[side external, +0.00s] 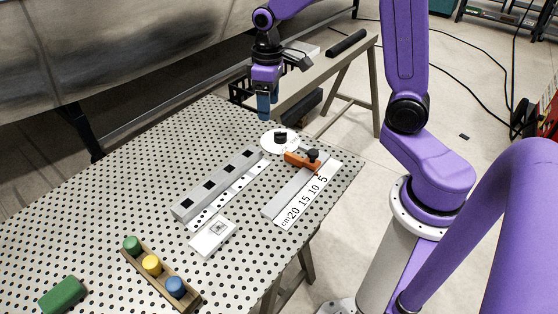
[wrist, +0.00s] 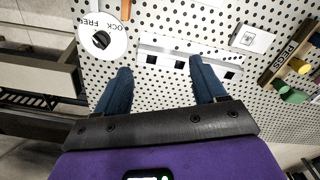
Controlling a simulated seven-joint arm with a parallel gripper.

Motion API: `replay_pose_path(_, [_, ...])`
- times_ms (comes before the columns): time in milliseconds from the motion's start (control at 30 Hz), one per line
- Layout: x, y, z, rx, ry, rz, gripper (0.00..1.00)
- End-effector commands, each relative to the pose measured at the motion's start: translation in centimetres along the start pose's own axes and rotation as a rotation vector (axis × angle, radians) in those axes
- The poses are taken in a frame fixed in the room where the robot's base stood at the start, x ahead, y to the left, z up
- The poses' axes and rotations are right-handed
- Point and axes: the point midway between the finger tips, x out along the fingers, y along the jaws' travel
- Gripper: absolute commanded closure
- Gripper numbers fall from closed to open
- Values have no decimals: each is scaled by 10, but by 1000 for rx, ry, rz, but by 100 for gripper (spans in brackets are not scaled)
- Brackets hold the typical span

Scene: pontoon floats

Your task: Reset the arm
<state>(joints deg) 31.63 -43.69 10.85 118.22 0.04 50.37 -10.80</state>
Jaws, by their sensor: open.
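My gripper (side external: 265,108) hangs above the far part of the perforated table, behind the white disc in the side view. In the wrist view its two blue fingers (wrist: 160,68) are spread apart with nothing between them. The grey rail with black square openings (side external: 215,186) lies on the table; it shows just beyond the fingertips in the wrist view (wrist: 175,50). The white disc with a black knob (side external: 268,145) sits near the rail's far end. In the wrist view the disc (wrist: 115,46) bears lettering that reads partly "LOCK" and "FREE".
An orange-handled part (side external: 298,160) rests by a centimetre scale (side external: 310,200). A white square plate (side external: 211,236), a wooden peg rack (side external: 138,263) with green, yellow and blue pegs, and a green block (side external: 62,295) lie nearer. A narrow bench (side external: 300,88) stands behind my gripper.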

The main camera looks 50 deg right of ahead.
Motion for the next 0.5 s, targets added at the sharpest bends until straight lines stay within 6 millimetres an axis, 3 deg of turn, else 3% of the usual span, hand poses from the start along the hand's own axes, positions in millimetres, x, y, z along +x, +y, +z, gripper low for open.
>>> replay_pose_path(200, [-11, -58, 36, -169, 6, -2, 30])
replay_pose_path(500, [-20, -117, 102, -394, 14, -7, 30])
